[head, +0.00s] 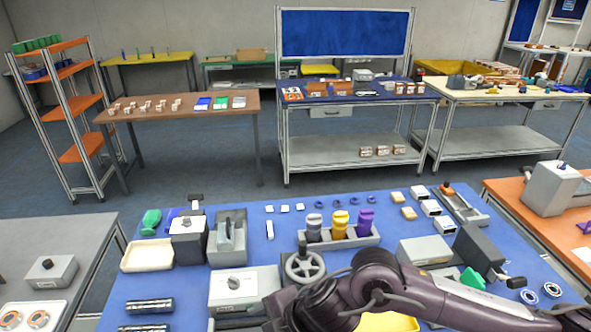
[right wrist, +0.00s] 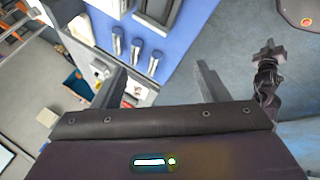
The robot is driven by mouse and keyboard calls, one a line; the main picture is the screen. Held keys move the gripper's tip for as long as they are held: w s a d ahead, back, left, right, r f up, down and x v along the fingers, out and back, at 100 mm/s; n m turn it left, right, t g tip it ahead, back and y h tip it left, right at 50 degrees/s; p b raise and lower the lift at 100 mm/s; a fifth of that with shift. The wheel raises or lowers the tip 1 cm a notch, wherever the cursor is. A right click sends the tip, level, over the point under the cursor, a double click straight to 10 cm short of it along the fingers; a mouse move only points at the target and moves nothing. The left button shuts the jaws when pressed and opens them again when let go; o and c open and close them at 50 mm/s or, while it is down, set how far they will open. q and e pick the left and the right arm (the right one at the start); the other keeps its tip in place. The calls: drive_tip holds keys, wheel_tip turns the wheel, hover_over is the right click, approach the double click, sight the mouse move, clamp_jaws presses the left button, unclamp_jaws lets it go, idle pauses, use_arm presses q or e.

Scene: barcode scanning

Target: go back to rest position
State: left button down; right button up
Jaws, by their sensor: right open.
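My right gripper (right wrist: 162,67) shows in the right wrist view with its two fingers spread apart and nothing between them. Beyond the fingers is a blue tabletop (right wrist: 190,30) with several grey cylinders (right wrist: 135,50) on it. In the head view a dark arm of mine crosses the bottom right, over the near edge of the blue-topped table (head: 270,250). The fingers of that arm are not visible in the head view.
The blue table holds a grey, yellow and purple cylinder set (head: 340,226), a handwheel (head: 305,267), a grey box (head: 243,288) and a white tray (head: 146,254). An orange-topped table (head: 500,187) stands at the right, a grey table (head: 85,230) at the left. Open floor (head: 220,185) lies behind.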

drive_tip(key=a+r+m+t+y, duration=0.3)
drive_tip(key=a+r+m+t, duration=0.1)
drive_tip(key=a+r+m, duration=0.15)
drive_tip(key=d+f+m+h, duration=0.2)
drive_tip(key=d+m+h, duration=0.3)
drive_tip(key=d, duration=0.5)
drive_tip(key=d+f+m+h, duration=0.2)
drive_tip(key=d+m, duration=0.6)
drive_tip(key=d, duration=0.2)
drive_tip(key=s+d+f+m+g+h, duration=0.3)
drive_tip(key=s+d+f+m, duration=0.25)
drive_tip(key=s+d, duration=0.5)
wheel_tip(320, 180, down, 36)
drive_tip(key=r+n+g+b, duration=0.1)
drive_tip(key=g+b, duration=0.1)
drive_tip(key=b, duration=0.5)
drive_tip(key=s+d+f+b, duration=0.1)
drive_tip(key=s+f+b, duration=0.2)
drive_tip(key=s+f, duration=0.7)
drive_tip(key=s+d+f+b, duration=0.2)
drive_tip(key=s+f, duration=0.9)
drive_tip(key=f, duration=0.6)
drive_tip(key=shift+d+n+g+b, duration=0.2)
drive_tip(key=shift+n+g+b, duration=0.15)
drive_tip(key=shift+b, duration=0.35)
